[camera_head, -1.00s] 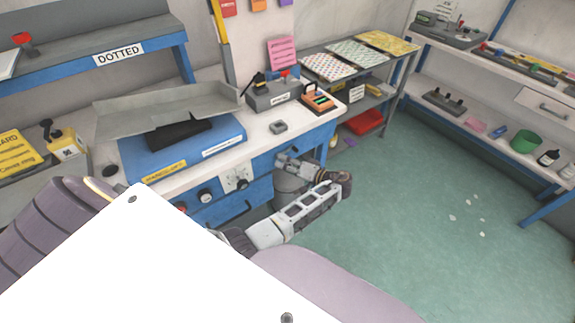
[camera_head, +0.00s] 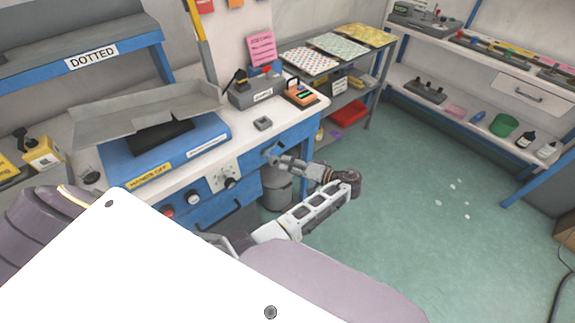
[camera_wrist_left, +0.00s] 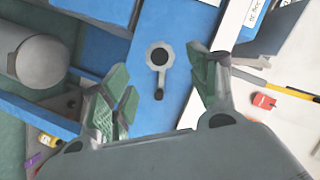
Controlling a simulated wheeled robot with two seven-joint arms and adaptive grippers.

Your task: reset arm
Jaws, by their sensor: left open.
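My left gripper (camera_head: 273,156) is in front of the blue front of the workbench (camera_head: 290,132), near its right end, pointing toward it. In the left wrist view the gripper (camera_wrist_left: 157,72) is open, with its green-padded fingers apart and nothing between them. Beyond the fingers, a grey knob with a short handle (camera_wrist_left: 159,57) sits on the blue panel; it appears apart from the fingers. My right gripper does not show in the head view.
A grey bin (camera_head: 277,190) stands on the floor below my left gripper. The bench carries a blue machine (camera_head: 190,150) with a grey tray. Shelves with fabric sheets (camera_head: 340,44) stand behind. The green floor (camera_head: 420,200) to the right is mostly clear.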

